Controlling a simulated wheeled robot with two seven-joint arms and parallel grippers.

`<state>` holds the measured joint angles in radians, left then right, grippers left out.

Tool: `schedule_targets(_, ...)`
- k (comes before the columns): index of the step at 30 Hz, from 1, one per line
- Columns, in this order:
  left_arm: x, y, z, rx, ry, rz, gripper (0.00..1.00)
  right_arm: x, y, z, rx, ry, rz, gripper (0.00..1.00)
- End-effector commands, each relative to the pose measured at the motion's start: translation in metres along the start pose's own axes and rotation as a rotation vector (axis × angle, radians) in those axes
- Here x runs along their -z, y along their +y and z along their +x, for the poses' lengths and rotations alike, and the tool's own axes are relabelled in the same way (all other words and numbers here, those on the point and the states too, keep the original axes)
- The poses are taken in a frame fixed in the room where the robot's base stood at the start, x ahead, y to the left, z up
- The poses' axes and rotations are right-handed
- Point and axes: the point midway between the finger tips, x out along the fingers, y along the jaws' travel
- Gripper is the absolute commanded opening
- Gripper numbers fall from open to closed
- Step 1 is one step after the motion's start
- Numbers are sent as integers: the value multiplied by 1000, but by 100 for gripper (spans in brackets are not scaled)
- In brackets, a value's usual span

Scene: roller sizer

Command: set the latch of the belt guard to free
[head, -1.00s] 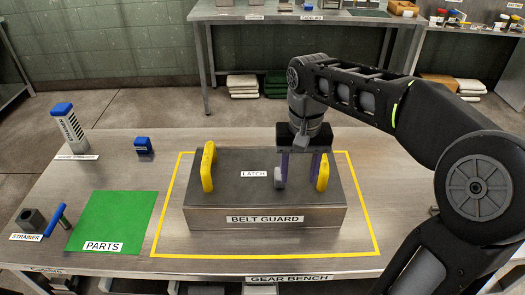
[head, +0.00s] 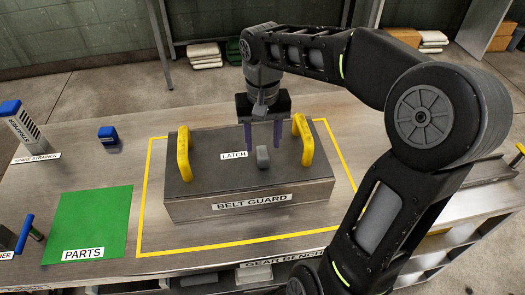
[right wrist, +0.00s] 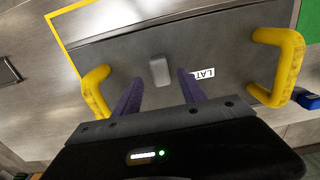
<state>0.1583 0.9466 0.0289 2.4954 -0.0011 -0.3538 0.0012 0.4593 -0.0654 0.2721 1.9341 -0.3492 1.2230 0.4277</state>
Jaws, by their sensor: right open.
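The belt guard (head: 225,205) is a grey metal box with two yellow handles, standing inside a yellow outline on the bench. Its latch (head: 263,157) is a small grey block on the top, right of the LATCH label (head: 233,155). The latch also shows in the right wrist view (right wrist: 159,70). My right gripper (head: 263,146) is open, with its purple fingers pointing down just behind the latch. In the right wrist view the fingertips (right wrist: 160,84) stand apart on the near side of the latch, with nothing between them. My left gripper is not in view.
The yellow handles (head: 183,154) and (head: 303,139) rise on either side of the latch. A green PARTS mat (head: 88,222) lies bare at the left. A blue-topped spare strainer (head: 28,128) and a small blue-topped block (head: 108,138) stand behind it.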

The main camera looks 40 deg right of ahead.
Motion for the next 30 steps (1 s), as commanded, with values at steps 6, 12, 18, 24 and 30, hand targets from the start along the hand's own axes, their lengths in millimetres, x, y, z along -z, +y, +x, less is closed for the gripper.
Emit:
schedule_targets(6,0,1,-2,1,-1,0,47,0,0,34,-1,-2,1,49)
schedule_targets(12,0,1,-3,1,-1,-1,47,0,0,48,-1,0,2,49)
schedule_targets(18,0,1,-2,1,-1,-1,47,0,0,48,0,1,1,49)
schedule_targets(24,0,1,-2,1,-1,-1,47,0,0,48,0,2,1,36)
schedule_targets(30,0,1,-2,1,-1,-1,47,0,0,48,0,2,1,20)
